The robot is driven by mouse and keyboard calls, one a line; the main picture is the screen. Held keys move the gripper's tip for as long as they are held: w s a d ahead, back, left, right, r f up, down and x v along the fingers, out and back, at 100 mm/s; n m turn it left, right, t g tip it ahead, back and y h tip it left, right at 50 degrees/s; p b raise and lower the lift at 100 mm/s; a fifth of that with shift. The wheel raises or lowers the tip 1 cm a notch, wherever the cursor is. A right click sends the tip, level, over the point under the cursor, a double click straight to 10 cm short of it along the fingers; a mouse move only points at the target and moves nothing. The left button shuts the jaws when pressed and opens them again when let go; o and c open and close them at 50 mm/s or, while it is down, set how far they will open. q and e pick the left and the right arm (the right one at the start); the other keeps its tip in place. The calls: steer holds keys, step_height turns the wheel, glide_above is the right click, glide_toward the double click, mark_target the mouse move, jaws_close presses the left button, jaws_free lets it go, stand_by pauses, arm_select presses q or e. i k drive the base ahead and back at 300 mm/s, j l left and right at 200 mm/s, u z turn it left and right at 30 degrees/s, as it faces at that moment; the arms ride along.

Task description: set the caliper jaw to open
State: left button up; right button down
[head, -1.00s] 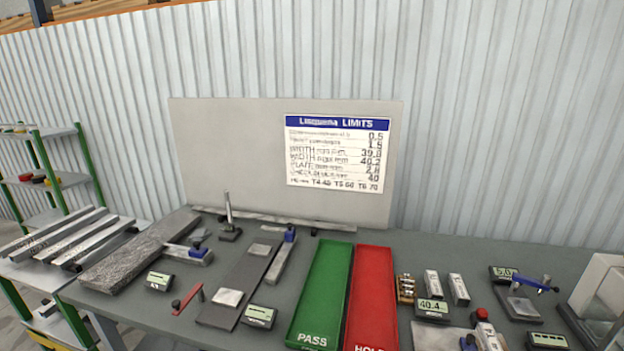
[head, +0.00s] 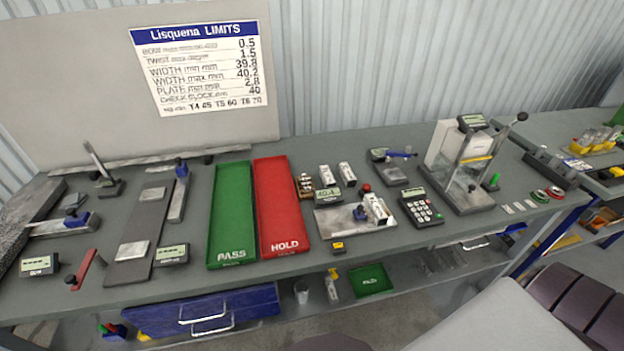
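A bench fixture that looks like the caliper stands right of the red tray. It has a pale metal base plate (head: 335,222), a small display (head: 328,196) that seems to read 40.4, a blue piece (head: 360,214) and a red knob (head: 366,188). Light blocks (head: 377,209) stand at its right end. The jaw gap is too small to make out, so I cannot tell whether the jaw is open or shut. Neither of my grippers is in view, and nothing of mine touches the fixture.
The green PASS tray (head: 231,215) and red HOLD tray (head: 280,207) lie left of the fixture. A keypad device (head: 422,208) and a tall lever stand (head: 468,160) are to its right. A limits sign (head: 202,68) hangs behind. Blue drawers (head: 205,311) sit below.

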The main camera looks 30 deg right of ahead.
mark_target(361, 212)
steer(key=z, duration=1.35)
steer(key=l+z, duration=0.25)
